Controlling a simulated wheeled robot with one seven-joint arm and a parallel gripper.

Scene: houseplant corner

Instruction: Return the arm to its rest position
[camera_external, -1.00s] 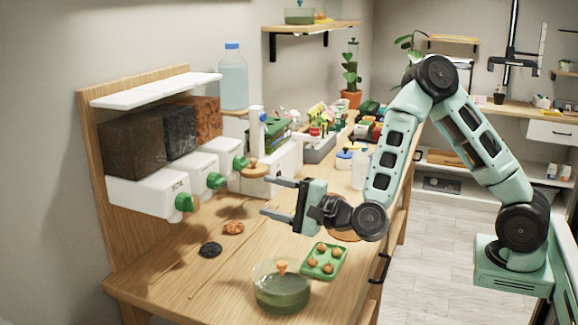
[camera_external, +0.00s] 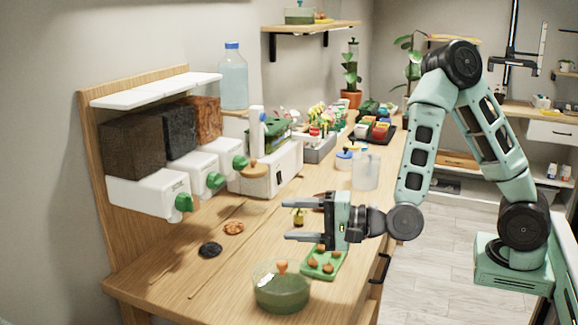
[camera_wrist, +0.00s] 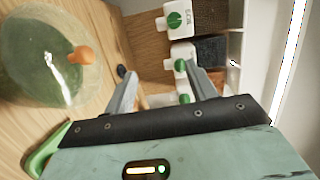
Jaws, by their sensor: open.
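My gripper (camera_external: 290,220) is open and empty, held above the wooden bench (camera_external: 165,268) with its two fingers pointing left in the external view. It hangs over the area behind the green tray (camera_external: 322,270), partly covering that tray. In the wrist view my open fingers (camera_wrist: 158,90) show with nothing between them touching. My arm is bent, its elbow raised high at the right and its base beside the bench.
A lidded green glass bowl (camera_external: 281,288) stands at the bench front. Dispensers with green knobs (camera_external: 184,203) line the left wall. A dark pile (camera_external: 210,250) and an orange-brown pile (camera_external: 233,228) lie on the bench. A clear container (camera_external: 365,172) stands behind my gripper.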

